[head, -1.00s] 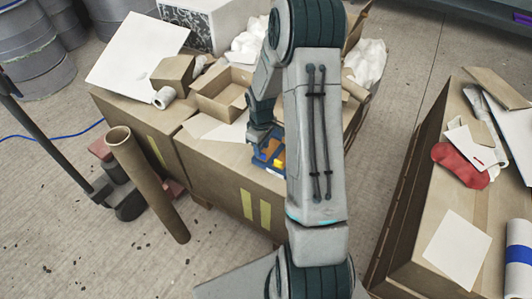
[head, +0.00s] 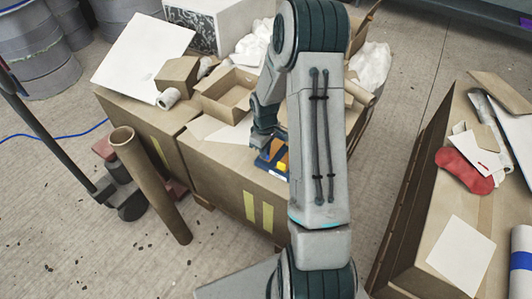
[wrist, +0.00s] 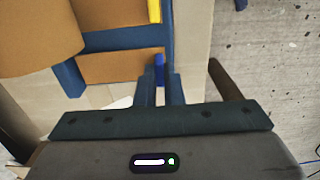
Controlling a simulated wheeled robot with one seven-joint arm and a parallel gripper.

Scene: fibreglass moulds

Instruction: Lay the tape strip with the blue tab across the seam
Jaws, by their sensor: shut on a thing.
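In the wrist view my gripper (wrist: 160,88) is shut on a small bright blue tab (wrist: 159,70). The strip itself cannot be told apart there. The tab is beside a dark blue frame (wrist: 115,40) around orange-brown panels (wrist: 120,68), with a yellow strip (wrist: 154,10) along its edge. In the head view my gripper (head: 262,142) is low over the left side of this blue item, which lies on a large carton (head: 225,160). My arm hides part of it. I cannot make out which line is the seam.
An open small box (head: 228,95), a white roll (head: 168,98) and a white board (head: 145,55) are on the cartons. A cardboard tube (head: 150,185) stands in front. On the right, a carton (head: 425,230) carries a red cloth-like piece (head: 463,170) and sheets.

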